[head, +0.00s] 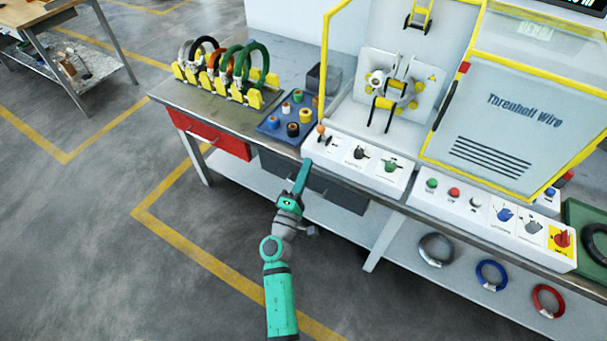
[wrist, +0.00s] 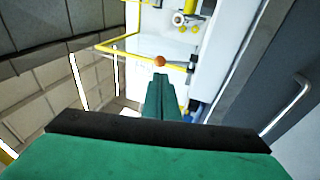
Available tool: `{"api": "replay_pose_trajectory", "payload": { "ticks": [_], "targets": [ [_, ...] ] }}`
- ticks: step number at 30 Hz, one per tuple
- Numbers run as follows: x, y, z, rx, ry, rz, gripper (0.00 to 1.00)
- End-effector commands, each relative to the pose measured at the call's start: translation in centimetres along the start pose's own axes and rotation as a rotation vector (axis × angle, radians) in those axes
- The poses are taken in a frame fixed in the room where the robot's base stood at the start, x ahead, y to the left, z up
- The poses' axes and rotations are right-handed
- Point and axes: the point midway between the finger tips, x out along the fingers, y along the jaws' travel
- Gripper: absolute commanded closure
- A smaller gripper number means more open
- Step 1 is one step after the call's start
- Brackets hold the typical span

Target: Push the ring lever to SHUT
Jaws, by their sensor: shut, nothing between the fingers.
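The lever (head: 321,130) with a round orange-brown knob stands at the left end of the white control panel (head: 343,164) on the bench's front edge. I cannot read its labels or tell its setting. My gripper (head: 306,165) is shut and empty, just in front of the panel's left end and close below the lever. In the wrist view the lever's knob (wrist: 159,61) shows just beyond the tips of my gripper (wrist: 160,76). A small gap seems to lie between them, but contact is hard to judge. The lever's stem is mostly hidden there.
Two more knobs, a black one (head: 360,153) and a green one (head: 390,166), sit right of the lever. A blue tray (head: 268,125) with spools lies to its left. The yellow-framed machine (head: 505,120) stands behind. Open floor (head: 110,250) lies left of my arm.

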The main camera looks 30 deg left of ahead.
Motion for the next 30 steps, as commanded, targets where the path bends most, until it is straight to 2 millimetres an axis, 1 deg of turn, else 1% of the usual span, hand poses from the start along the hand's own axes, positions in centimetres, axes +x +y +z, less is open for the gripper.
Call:
{"api": "replay_pose_trajectory", "payload": {
  "ticks": [1,3,9,15,21,30],
  "targets": [
    [1.1,0.1,0.0,0.001,-0.002,0.002,1.0],
    [2.4,0.1,0.1,0.0,-0.002,0.002,1.0],
    [6.0,0.1,0.0,0.0,-0.001,0.002,1.0],
    [8.3,0.0,0.0,-0.001,-0.001,0.0,1.0],
    [9.2,0.0,0.0,0.0,0.001,0.0,1.0],
    [9.3,0.0,0.0,0.0,0.0,0.0,1.0]
  ]
}}
